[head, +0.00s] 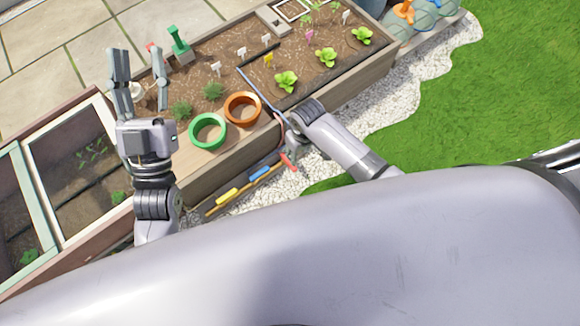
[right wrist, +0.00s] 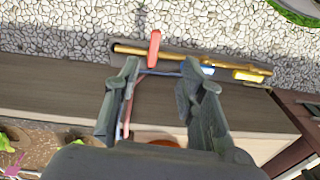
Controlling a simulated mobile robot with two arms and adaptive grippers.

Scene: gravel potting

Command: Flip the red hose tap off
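The red hose tap shows as a red lever (head: 288,162) beside the planter's front side in the head view. In the right wrist view the red lever (right wrist: 154,48) stands crosswise to a brass-coloured pipe, while the blue lever (right wrist: 207,70) and yellow lever (right wrist: 250,76) lie along it. My right gripper (right wrist: 160,68) is open, its fingers apart with the red lever just beyond the tips, between them in the picture. I cannot tell whether they touch it. My left gripper (head: 140,62) is open and empty above the planter's left end.
A thin blue rod (head: 255,88) crosses near my right gripper. White gravel (head: 405,92) and grass lie alongside. A cold frame (head: 52,230) stands at left.

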